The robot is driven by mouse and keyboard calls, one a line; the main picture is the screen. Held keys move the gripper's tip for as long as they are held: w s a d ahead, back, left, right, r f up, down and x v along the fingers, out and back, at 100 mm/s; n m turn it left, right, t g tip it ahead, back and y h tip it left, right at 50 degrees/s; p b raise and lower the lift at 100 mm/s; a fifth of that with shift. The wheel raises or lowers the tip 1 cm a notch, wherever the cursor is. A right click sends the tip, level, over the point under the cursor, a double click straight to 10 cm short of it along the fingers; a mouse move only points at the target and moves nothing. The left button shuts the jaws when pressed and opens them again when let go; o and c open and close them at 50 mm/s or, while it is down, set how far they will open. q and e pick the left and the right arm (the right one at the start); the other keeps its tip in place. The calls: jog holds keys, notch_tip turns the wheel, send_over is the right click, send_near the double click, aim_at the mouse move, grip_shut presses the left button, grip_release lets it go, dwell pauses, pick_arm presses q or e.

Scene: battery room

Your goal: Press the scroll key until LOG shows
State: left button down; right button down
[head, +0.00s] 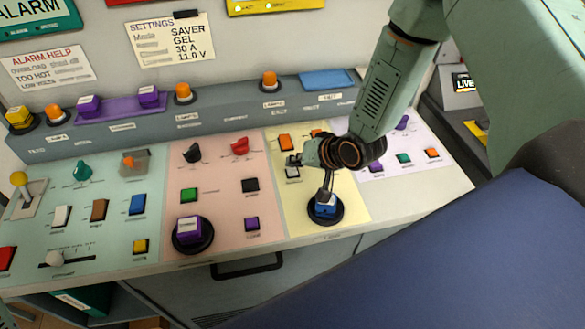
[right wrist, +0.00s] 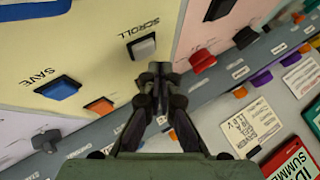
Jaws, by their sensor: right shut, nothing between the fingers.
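The scroll key (head: 292,172) is a small pale key on the yellow panel. In the right wrist view the scroll key (right wrist: 143,45) shows grey-white beside the label SCROLL. My right gripper (head: 293,160) is shut and empty, its dark tips close by the key. In the right wrist view the gripper tips (right wrist: 158,72) show just below the key, without covering it; I cannot tell whether they touch. A small screen (head: 462,83) at the right reads LIVE. My left gripper is not in view.
A blue button in a black round dish (head: 325,209) stands at the yellow panel's front. An orange key (head: 285,142) is behind the scroll key. A blue key labelled SAVE (right wrist: 58,87) is on the same panel. The pink panel (head: 220,205) with knobs lies left.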

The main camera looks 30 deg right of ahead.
aim_at(295, 173)
jog(key=shift+w+r+p, duration=0.1)
jog(key=shift+r+p, duration=0.45)
jog(key=shift+r, duration=0.05)
notch_tip(295, 173, up, 4)
jog(key=p, duration=0.3)
jog(key=shift+f, duration=0.15)
dwell(0.5)
